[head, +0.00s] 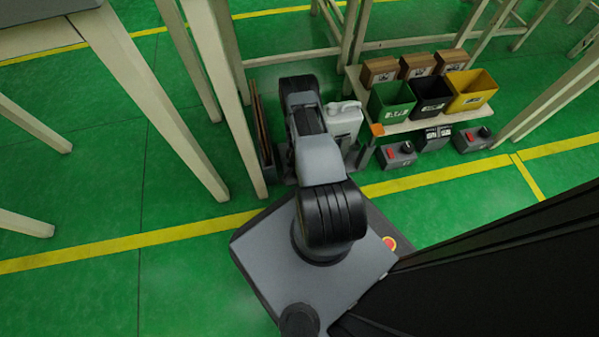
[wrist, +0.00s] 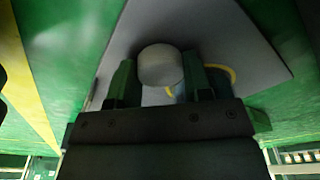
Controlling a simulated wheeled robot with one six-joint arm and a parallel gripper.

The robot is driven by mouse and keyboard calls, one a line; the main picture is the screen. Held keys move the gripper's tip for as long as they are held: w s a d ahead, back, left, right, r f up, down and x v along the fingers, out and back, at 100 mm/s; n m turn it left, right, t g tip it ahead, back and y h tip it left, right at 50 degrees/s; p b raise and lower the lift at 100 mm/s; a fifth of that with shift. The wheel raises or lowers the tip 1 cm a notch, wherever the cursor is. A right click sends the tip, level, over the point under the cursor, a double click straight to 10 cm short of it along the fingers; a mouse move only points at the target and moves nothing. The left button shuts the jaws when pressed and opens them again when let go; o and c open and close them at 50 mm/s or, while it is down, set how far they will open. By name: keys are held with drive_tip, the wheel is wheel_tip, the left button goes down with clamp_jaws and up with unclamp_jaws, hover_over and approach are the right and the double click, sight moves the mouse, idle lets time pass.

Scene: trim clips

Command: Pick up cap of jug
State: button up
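The white jug (head: 345,122) stands upright on a low grey platform, just right of my arm in the head view; its top shows a handle. My gripper (wrist: 160,68) is hidden behind my arm in the head view. In the wrist view its two dark green fingers flank a pale grey round cap (wrist: 160,65). They sit close against both its sides, so the gripper looks shut on it. The jug's body cannot be made out in the wrist view. Behind the cap lies a flat grey surface (wrist: 255,55).
A yellow curved strip (wrist: 221,70) with something bluish shows beside the right finger. A low rack (head: 395,125) at right carries green (head: 390,102), black (head: 431,97) and yellow (head: 470,92) bins. Pale table legs (head: 160,105) stand at left. Green floor is open at front left.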

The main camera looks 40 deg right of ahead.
drive_tip(key=c, duration=0.4)
drive_tip(key=shift+c, duration=0.2)
wheel_tip(320, 180, up, 18)
drive_tip(key=p, duration=0.9)
